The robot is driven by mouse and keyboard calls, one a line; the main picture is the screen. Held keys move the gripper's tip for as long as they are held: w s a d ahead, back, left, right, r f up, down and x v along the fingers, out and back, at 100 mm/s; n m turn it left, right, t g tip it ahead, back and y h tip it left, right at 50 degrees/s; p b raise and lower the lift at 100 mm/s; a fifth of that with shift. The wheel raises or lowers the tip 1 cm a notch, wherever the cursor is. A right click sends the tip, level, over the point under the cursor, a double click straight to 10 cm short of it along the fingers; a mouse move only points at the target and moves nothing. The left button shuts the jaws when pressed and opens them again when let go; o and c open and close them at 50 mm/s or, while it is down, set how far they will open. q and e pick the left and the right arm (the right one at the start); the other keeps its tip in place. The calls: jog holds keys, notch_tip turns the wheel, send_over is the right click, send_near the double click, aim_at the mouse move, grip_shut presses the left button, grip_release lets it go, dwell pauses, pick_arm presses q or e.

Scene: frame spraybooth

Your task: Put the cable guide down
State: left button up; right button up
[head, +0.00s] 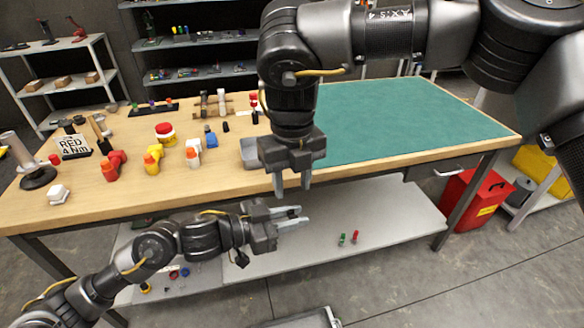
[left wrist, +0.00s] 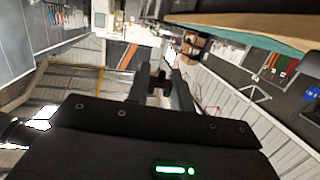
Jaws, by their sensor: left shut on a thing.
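My left gripper (head: 304,214) is in front of the workbench (head: 225,182), below the level of its top and above the lower shelf. In the left wrist view, its fingers (left wrist: 159,82) are closed on a small dark piece, the cable guide (left wrist: 158,86). Much of the guide is hidden by the fingers, and I cannot make it out in the head view. My right gripper (head: 291,184) points down at the bench's front edge, with its fingers apart and nothing visible between them.
A green mat (head: 400,120) covers the bench's right part and is clear. Several coloured tools and a "RED 4 Nm" sign (head: 74,146) stand on the left. The lower shelf (head: 385,215) holds small parts. A red bin (head: 472,200) stands right.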

aim_at(292, 214)
notch_tip(292, 214, down, 8)
jog(key=shift+f, duration=0.2)
jog(key=shift+c, duration=0.3)
grip_shut()
pick_arm(q)
jog(key=o, duration=1)
jog(key=shift+a, duration=0.1)
